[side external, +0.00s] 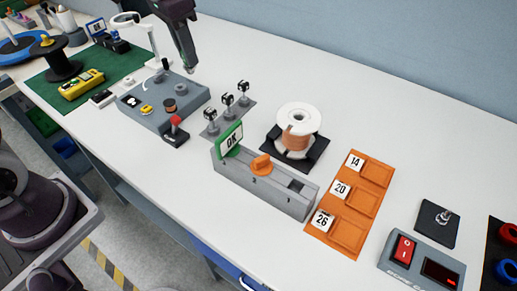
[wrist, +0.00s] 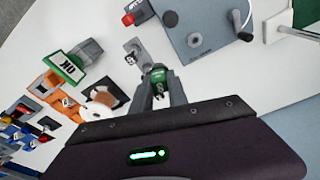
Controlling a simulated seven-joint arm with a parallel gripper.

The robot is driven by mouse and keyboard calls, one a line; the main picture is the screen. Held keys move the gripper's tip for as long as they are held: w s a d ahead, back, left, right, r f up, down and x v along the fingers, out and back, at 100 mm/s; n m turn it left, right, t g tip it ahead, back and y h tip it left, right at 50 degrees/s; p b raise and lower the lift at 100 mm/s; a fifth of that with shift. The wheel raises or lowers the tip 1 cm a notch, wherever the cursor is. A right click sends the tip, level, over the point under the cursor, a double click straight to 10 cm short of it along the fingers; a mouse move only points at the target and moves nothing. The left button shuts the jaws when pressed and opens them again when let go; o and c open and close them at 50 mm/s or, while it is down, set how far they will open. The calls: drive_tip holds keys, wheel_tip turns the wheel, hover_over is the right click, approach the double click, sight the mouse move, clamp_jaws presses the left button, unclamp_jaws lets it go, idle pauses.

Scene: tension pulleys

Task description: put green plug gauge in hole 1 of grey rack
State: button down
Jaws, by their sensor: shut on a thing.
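My gripper (wrist: 158,92) is shut on a green plug gauge (wrist: 158,75), gripped between the fingertips in the wrist view. In the side external view my gripper (side external: 188,65) is raised over the back of the bench, near the grey-blue fixture; the gauge is too small there to make out clearly. The grey rack (side external: 275,199) stands mid-bench, well to the right of and nearer than my gripper. An orange plug (side external: 261,164) sits in its middle position, and a square opening shows at its right end. A green-framed OK sign (side external: 230,140) stands at its left end, hiding hole 1.
Small black-topped posts (side external: 228,101) stand behind the rack's left end. A copper wire spool (side external: 297,132) is behind the rack, and orange numbered trays (side external: 352,200) are to its right.

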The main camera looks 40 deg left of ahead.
drive_tip(key=shift+d, duration=0.1)
idle(0.5)
drive_tip(key=s+d+m, duration=0.3)
drive_tip(key=d, duration=0.8)
drive_tip(key=s+d+m+g+h, duration=0.1)
drive_tip(key=s+d+m, duration=0.25)
drive_tip(key=d, duration=0.75)
drive_tip(key=s+d+m, duration=0.2)
drive_tip(key=d+m, duration=0.2)
drive_tip(key=d, duration=0.6)
drive_tip(key=shift+n, duration=0.25)
drive_tip(key=shift+w+d+f, duration=0.1)
drive_tip(key=shift+f, duration=1.4)
drive_tip(key=shift+d+f, duration=0.1)
drive_tip(key=shift+f, duration=1.4)
drive_tip(key=shift+f, duration=0.4)
drive_tip(key=shift+f, duration=0.9)
drive_tip(key=c, duration=1.2)
unclamp_jaws()
